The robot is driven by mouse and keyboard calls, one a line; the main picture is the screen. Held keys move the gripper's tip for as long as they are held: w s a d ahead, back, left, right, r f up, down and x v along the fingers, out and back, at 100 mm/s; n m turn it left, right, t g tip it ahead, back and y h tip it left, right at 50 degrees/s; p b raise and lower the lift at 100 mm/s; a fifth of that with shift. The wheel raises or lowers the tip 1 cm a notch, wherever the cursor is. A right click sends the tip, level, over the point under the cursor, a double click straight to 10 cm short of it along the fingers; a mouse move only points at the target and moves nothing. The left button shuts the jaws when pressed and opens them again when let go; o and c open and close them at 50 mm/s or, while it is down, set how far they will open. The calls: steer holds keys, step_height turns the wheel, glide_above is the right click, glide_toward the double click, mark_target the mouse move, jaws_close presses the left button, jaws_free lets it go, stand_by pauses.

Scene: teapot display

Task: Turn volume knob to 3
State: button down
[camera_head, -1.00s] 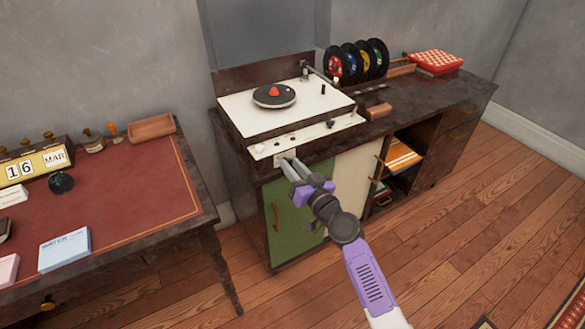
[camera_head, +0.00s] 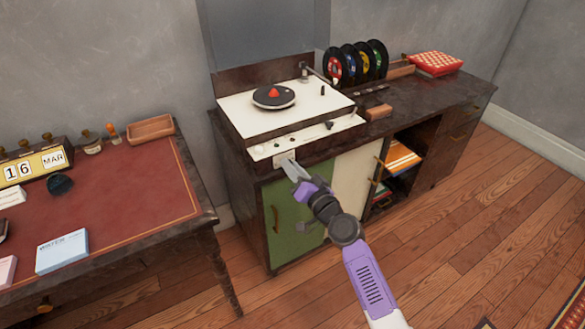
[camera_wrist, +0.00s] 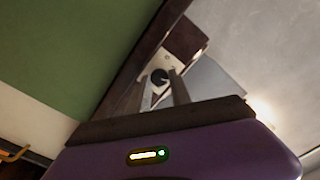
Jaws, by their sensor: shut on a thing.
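The record player (camera_head: 285,105) stands on the cabinet, with a white control panel (camera_head: 305,138) along its front edge. My gripper (camera_head: 289,163) is at the left end of this panel, by a small pale plate (camera_head: 283,155). In the wrist view a black round knob (camera_wrist: 158,76) sits on a pale plate between my fingertips (camera_wrist: 161,84), and my gripper is shut on it. The fingers hide part of the knob in the head view. I cannot read any numbers or the knob's setting.
A dark knob (camera_head: 329,125) sits at the panel's right end. A black disc with a red centre (camera_head: 273,95) lies on the player. Colourful records (camera_head: 357,62) stand behind. The green cabinet door (camera_head: 293,215) is below my gripper. A red-topped desk (camera_head: 120,195) is at left.

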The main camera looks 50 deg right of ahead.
steer(key=c, duration=1.2)
jaws_free()
